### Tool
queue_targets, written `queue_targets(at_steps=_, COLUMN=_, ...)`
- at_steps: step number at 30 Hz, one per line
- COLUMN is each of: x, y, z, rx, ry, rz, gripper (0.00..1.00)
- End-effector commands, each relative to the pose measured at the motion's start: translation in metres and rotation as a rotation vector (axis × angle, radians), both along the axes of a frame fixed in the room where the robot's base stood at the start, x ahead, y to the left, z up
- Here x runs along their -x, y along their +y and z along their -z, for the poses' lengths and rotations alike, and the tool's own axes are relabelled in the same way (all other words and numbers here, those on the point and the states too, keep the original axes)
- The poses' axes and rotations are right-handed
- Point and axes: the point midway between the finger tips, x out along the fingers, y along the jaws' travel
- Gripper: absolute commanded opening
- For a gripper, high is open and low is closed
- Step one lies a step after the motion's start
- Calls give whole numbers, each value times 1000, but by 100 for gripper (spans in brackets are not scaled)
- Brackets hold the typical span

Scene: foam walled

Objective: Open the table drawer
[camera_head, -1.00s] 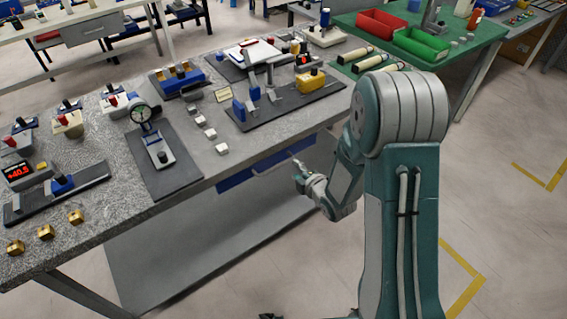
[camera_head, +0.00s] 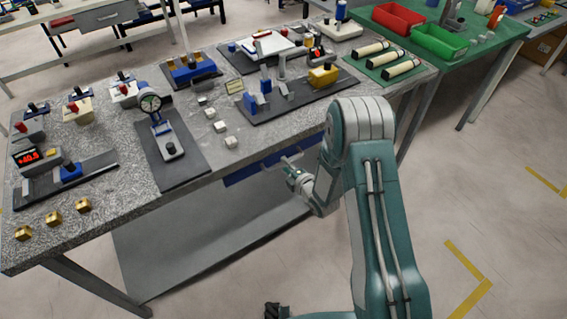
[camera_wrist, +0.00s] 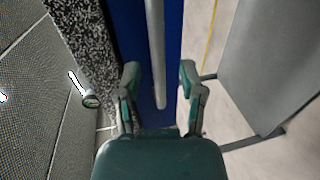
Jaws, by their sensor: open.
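The table drawer (camera_head: 262,166) has a blue front under the edge of the grey speckled table (camera_head: 110,205). In the wrist view the blue drawer front (camera_wrist: 172,65) runs up the middle, with a long grey bar handle (camera_wrist: 157,50) standing over it. My gripper (camera_head: 287,165) is at the drawer front, below the table edge. In the wrist view my gripper (camera_wrist: 158,75) is open, with one finger on each side of the handle's lower end. The fingers look apart from the bar. In the head view the handle is mostly hidden by my gripper.
The table top holds gauges, a black plate with blue and yellow blocks (camera_head: 300,95), and small white blocks (camera_head: 231,142). A grey lower shelf (camera_head: 190,240) lies under the table. A green table (camera_head: 480,45) with red and green bins stands at the right. Floor at the right is clear.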

Motion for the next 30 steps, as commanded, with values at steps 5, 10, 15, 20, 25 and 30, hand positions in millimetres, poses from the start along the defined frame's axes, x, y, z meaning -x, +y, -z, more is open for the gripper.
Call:
queue_targets(at_steps=5, x=-14, y=9, z=4, rx=-1, ry=1, rz=1, gripper=51)
queue_targets(at_steps=10, x=-16, y=10, z=4, rx=0, ry=3, rz=2, gripper=51)
queue_targets(at_steps=15, x=-15, y=10, z=4, rx=0, ry=3, rz=2, gripper=33)
queue_targets(at_steps=20, x=-15, y=10, z=4, rx=0, ry=3, rz=2, gripper=0)
queue_targets(at_steps=25, x=-15, y=10, z=5, rx=1, ry=4, rz=2, gripper=0)
queue_targets(at_steps=30, x=-13, y=8, z=6, rx=1, ry=6, rz=3, gripper=0)
